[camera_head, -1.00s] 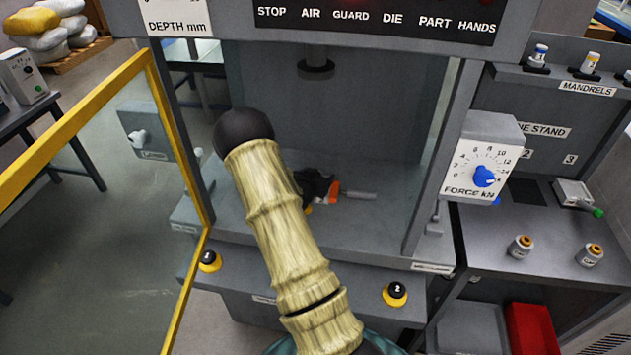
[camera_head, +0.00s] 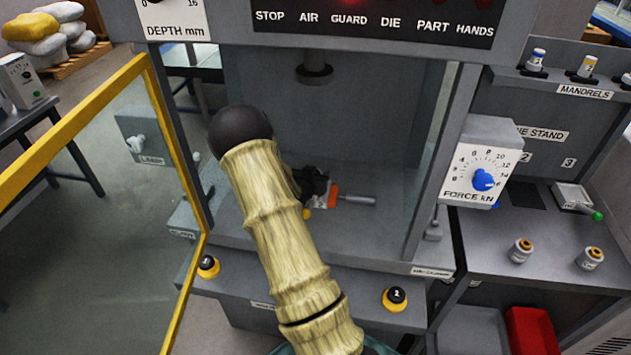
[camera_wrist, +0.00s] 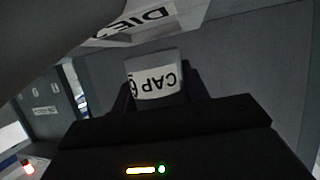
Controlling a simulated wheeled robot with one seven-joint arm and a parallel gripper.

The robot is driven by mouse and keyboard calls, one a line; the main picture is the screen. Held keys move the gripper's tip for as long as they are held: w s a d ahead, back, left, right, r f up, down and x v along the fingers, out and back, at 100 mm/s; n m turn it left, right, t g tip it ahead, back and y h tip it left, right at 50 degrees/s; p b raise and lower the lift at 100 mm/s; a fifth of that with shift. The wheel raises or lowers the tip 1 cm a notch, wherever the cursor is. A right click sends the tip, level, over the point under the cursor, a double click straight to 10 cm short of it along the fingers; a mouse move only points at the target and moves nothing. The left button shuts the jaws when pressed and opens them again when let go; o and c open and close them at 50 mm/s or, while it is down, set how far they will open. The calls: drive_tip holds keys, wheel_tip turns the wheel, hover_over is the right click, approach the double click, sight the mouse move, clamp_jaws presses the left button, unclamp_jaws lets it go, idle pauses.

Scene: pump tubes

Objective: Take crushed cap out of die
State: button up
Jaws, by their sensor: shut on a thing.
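My gripper (camera_wrist: 160,95) is shut on the crushed cap (camera_wrist: 155,80), a pale piece with an upside-down "CAP 6" label, seen between the dark fingers in the wrist view. In the head view my gripper (camera_head: 318,186) is a small dark shape inside the press, mostly hidden behind my arm. The die (camera_wrist: 140,20), a pale block lettered "DIE", shows at the top of the wrist view, apart from the cap. An orange-and-silver part (camera_head: 350,199) lies or stands just right of my gripper in the head view.
The yellow-framed guard door (camera_head: 185,140) stands open at the left. The press ram (camera_head: 314,74) hangs above. Press posts (camera_head: 440,160) bound the opening. Two palm buttons (camera_head: 395,298) sit at the front. The die stand (camera_head: 530,230) is at the right.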

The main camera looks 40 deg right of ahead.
wheel_tip(320, 180, up, 8)
drive_tip(key=shift+f+b, duration=0.25)
drive_tip(key=shift+b, duration=0.1)
idle(0.4)
